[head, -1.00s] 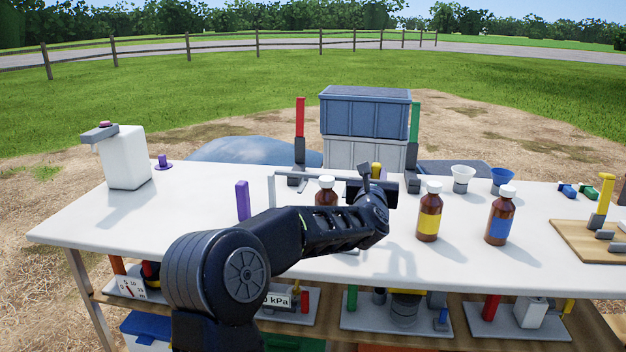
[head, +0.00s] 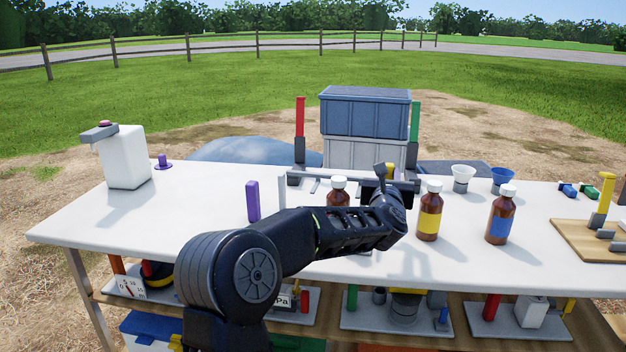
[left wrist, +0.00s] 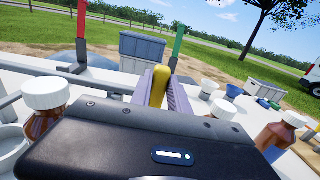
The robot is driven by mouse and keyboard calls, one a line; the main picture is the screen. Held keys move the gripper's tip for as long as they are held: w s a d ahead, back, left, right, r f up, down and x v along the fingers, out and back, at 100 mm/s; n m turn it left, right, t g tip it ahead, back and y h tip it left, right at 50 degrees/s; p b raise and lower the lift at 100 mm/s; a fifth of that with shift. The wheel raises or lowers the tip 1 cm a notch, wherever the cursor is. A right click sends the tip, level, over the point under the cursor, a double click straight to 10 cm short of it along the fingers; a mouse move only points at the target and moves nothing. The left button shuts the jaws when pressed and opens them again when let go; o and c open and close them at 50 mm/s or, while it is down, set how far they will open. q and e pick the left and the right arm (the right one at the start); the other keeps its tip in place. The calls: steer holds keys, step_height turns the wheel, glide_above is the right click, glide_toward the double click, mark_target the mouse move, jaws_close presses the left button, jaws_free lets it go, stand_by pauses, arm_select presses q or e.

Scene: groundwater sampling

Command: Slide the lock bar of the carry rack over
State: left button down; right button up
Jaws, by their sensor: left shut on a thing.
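The carry rack stands at the table's middle, mostly behind my left arm. Its pale grey upright (head: 282,196) shows, as does a brown white-capped bottle (head: 337,190) beside it. A purple upright piece (head: 252,201) stands at its left. A grey bar (head: 407,185) runs across behind the bottle; which part is the lock bar is hard to tell. My left gripper (head: 386,176) is at the bar's right part. In the left wrist view its fingers (left wrist: 161,90) are shut on a yellow knob (left wrist: 159,84). My right gripper is not in view.
Brown bottles with yellow (head: 429,215) and blue (head: 498,222) labels stand right of the gripper. A red lever (head: 300,118) and a green lever (head: 415,122) stand behind, near stacked crates (head: 365,115).

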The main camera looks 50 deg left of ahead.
arm_select(q)
steer(key=shift+w+d, duration=0.1)
steer(key=shift+d, duration=0.1)
steer(key=shift+w+d, duration=0.35)
steer(key=shift+d, duration=0.15)
steer(key=c, duration=1.2)
jaws_free()
steer(key=shift+o, duration=0.2)
steer(key=b+v, duration=0.1)
steer(key=v, duration=0.7)
steer(key=shift+a, duration=0.1)
